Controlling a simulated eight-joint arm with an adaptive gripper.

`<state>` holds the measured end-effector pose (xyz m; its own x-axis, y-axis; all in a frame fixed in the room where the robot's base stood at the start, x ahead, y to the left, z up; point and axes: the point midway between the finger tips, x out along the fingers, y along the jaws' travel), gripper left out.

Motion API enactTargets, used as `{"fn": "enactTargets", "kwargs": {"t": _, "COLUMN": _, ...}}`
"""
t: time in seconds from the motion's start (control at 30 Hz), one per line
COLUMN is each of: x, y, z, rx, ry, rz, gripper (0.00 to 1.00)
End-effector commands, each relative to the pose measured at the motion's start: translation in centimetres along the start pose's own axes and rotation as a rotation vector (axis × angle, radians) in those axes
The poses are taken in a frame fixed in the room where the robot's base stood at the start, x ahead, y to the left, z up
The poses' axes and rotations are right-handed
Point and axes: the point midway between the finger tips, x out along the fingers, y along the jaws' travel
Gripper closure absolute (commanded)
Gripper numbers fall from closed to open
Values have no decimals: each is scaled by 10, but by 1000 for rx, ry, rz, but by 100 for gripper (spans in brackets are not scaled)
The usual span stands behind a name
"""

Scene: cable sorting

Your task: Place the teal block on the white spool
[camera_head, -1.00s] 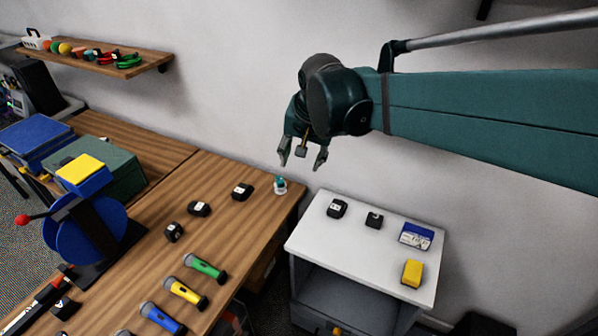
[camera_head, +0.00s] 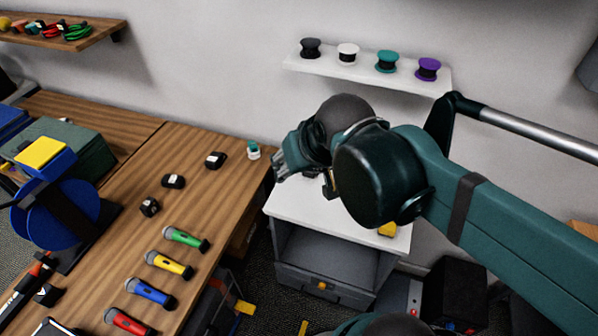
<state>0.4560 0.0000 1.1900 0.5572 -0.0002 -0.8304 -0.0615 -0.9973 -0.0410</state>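A small piece with a teal top and a pale lower part (camera_head: 253,150) stands at the wooden table's far right corner. It looks like the teal block, but it is too small to be sure. The white spool (camera_head: 348,54) stands on the white wall shelf, between a dark grey spool and a teal spool. My gripper (camera_head: 280,168) is just right of the teal-topped piece in the picture, apart from it, over the gap between table and cabinet. Its fingers point left and are partly hidden by my wrist, so their opening is unclear. No held object shows.
A teal spool (camera_head: 387,62) and a purple spool (camera_head: 428,69) share the shelf (camera_head: 300,64).

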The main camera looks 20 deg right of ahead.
Motion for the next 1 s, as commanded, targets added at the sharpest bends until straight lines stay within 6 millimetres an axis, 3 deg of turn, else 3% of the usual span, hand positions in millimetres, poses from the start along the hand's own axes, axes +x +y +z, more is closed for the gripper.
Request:
{"fn": "enactTargets", "kwargs": {"t": 0.2, "x": -2, "y": 1, "z": 18, "rx": -62, "ry": 25, "rz": -1, "gripper": 55}}
{"fn": "enactTargets", "kwargs": {"t": 0.67, "x": -2, "y": 1, "z": 21, "rx": -75, "ry": 30, "rz": -1, "gripper": 55}}
{"fn": "enactTargets", "kwargs": {"t": 1.0, "x": 15, "y": 2, "z": 33, "rx": -74, "ry": 30, "rz": -1, "gripper": 55}}
